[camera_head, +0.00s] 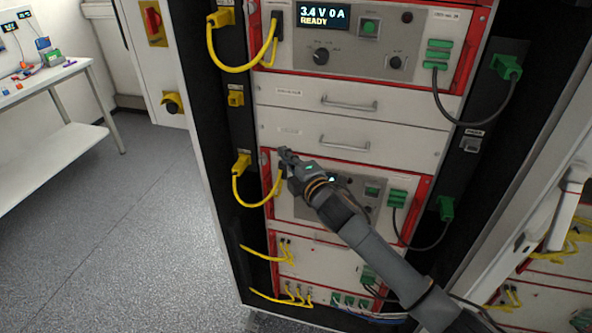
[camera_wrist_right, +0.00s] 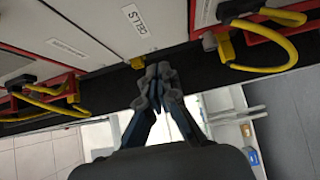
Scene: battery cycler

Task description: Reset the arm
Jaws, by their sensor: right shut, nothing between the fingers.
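My right arm (camera_head: 375,240) reaches in from the lower right across the front of the battery cycler rack (camera_head: 205,140). My right gripper (camera_head: 285,156) is shut and empty. In the head view it appears in front of the upper left corner of the lower cycler unit (camera_head: 288,205), by the end of a yellow cable (camera_head: 240,195). In the right wrist view the closed fingers (camera_wrist_right: 158,75) point up toward the dark side rail of the rack. The arm hides much of the lower unit's panel, including its display. My left gripper is not in view.
The upper unit's display (camera_head: 322,16) reads 3.4 V 0 A READY. Two drawers (camera_head: 350,130) with handles are shut.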

